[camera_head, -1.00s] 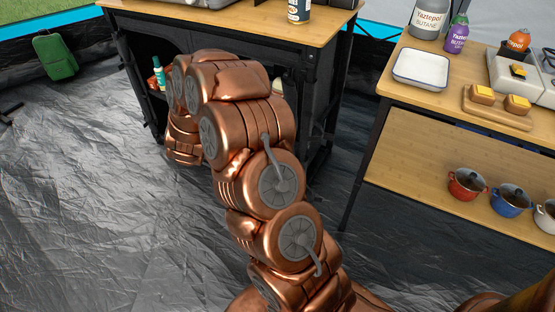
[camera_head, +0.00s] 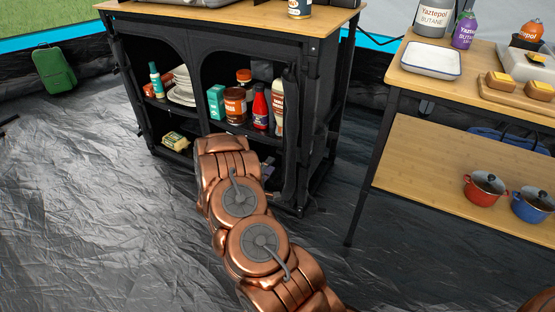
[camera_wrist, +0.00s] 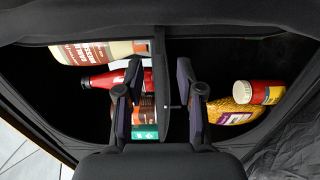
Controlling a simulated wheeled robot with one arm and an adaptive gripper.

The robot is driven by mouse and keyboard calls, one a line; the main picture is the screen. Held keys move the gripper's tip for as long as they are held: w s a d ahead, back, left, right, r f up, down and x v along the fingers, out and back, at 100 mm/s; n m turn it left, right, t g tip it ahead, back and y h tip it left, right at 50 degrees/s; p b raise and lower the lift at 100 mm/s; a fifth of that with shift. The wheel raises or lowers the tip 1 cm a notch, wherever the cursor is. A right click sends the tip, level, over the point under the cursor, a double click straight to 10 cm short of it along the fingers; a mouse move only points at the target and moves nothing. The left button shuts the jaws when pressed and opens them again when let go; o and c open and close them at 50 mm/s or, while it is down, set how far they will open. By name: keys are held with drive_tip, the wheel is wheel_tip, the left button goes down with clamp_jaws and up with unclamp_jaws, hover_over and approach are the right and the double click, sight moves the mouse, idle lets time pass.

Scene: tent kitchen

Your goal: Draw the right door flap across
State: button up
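The black cabinet (camera_head: 318,55) has two arched openings in its front, and both stand uncovered. The right door flap (camera_head: 290,135) looks like a narrow, dark gathered strip along the right side of the right opening. In the wrist view, which is turned sideways, a dark fabric band (camera_wrist: 225,14) along the top appears to be this flap. My gripper (camera_wrist: 160,92) is open, its fingers apart at the right opening. A dark shelf edge shows between and beyond them. Nothing is held, and contact with the flap cannot be seen. In the head view my arm hides the gripper.
The upper shelf holds a red bottle (camera_head: 261,108), a brown jar (camera_head: 235,105) and a green box (camera_head: 216,101). A wooden table (camera_head: 395,75) stands to the right with pots below.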

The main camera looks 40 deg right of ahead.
sight(280, 153)
drive_tip(key=shift+b+x, duration=0.95)
drive_tip(key=shift+x, duration=2.5)
clamp_jaws()
